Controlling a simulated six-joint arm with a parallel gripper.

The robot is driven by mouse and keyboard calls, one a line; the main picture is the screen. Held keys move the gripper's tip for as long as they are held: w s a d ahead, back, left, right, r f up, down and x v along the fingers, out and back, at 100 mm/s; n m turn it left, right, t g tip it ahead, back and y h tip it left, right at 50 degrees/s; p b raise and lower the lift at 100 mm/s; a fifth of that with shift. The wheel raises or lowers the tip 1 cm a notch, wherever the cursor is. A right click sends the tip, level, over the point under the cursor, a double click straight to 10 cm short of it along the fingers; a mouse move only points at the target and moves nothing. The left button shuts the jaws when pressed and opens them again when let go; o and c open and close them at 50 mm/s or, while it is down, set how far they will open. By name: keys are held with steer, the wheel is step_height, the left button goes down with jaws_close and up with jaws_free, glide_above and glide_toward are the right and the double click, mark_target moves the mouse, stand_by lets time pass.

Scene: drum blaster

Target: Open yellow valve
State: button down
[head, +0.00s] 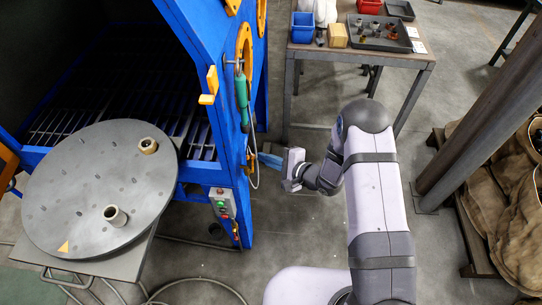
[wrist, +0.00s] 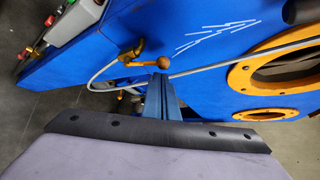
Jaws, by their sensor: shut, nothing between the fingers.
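A yellow lever with a round ball end (wrist: 162,63) sticks out from a valve body on the blue cabinet side in the wrist view. In the head view a small yellow part (head: 250,158) on the cabinet edge, by my fingertips, looks like the same valve. My gripper (head: 268,159) has blue fingers that are shut and empty, pointing left at the cabinet. In the wrist view the fingers (wrist: 165,88) reach up to just below the ball end. I cannot tell whether they touch it.
The blue cabinet (wrist: 215,35) has orange-rimmed round openings (wrist: 262,113) at right. A grey hose (wrist: 215,66) runs past the lever. A control box (head: 222,203) sits below the valve. A round grey turntable (head: 90,190) stands left. A table with bins (head: 362,48) stands behind.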

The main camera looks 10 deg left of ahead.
stand_by(0.3)
steer(key=shift+s+r+p, duration=0.15)
steer(key=shift+s+p, duration=0.45)
steer(key=shift+s, duration=0.35)
steer(key=shift+w, duration=0.15)
steer(key=shift+w+f+b, duration=0.25)
steer(key=shift+w+b, duration=0.05)
steer(key=shift+w, duration=0.35)
